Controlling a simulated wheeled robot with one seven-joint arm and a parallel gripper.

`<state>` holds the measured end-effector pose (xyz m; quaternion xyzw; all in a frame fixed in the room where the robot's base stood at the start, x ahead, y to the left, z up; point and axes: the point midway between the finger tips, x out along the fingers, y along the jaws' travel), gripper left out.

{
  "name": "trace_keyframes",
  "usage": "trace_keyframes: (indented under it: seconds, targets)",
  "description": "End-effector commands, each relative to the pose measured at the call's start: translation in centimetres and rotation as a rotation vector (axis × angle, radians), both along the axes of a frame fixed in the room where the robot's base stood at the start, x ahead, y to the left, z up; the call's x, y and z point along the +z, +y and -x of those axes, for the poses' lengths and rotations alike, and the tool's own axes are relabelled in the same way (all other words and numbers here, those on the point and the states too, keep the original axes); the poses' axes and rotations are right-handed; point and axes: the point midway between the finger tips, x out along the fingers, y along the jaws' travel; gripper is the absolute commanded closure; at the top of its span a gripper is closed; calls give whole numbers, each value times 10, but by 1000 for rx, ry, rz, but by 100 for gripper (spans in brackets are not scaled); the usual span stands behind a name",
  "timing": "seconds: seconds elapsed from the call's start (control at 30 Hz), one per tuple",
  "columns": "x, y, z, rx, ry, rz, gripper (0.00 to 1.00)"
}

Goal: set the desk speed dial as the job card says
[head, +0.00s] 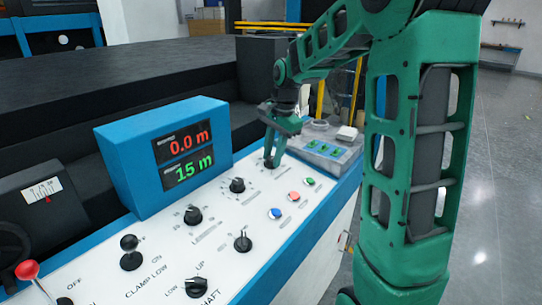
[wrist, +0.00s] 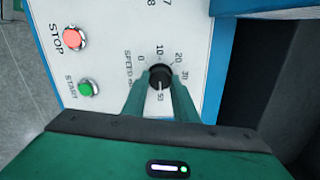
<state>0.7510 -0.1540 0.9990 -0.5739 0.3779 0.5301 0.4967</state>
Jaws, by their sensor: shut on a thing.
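The speed dial is a small black knob (wrist: 160,77) on the white desk panel, ringed by printed numbers including 0, 10, 20, 30 and 50, with SPEED lettered beside it. Its light pointer line appears to face the 50 mark, at the bottom in the wrist view. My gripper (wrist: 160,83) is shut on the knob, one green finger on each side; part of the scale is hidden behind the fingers. In the head view my gripper (head: 272,160) reaches down at the panel's far end and mostly hides the dial. I cannot make out a job card.
A red STOP button (wrist: 75,38) and green START button (wrist: 86,88) sit near the dial. Other black knobs (head: 237,185) and a blue button (head: 275,213) share the panel. A blue display box (head: 130,160) reads 0.0 m and 15 m.

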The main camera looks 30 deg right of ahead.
Motion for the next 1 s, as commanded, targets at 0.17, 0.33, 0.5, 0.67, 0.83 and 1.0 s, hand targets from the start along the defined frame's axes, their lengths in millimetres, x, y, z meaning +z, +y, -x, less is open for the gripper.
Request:
trace_keyframes:
  seconds: [0.17, 0.33, 0.5, 0.67, 0.83, 1.0]
  targets:
    - [4, 3, -5, 9, -14, 0, 57]
    - [2, 2, -3, 6, -9, 0, 55]
    - [3, 1, -1, 4, -6, 1, 55]
    - [18, -1, 0, 3, -9, 1, 55]
    - [49, -4, 4, 3, -10, 1, 55]
    - [79, -6, 9, 5, -9, 2, 55]
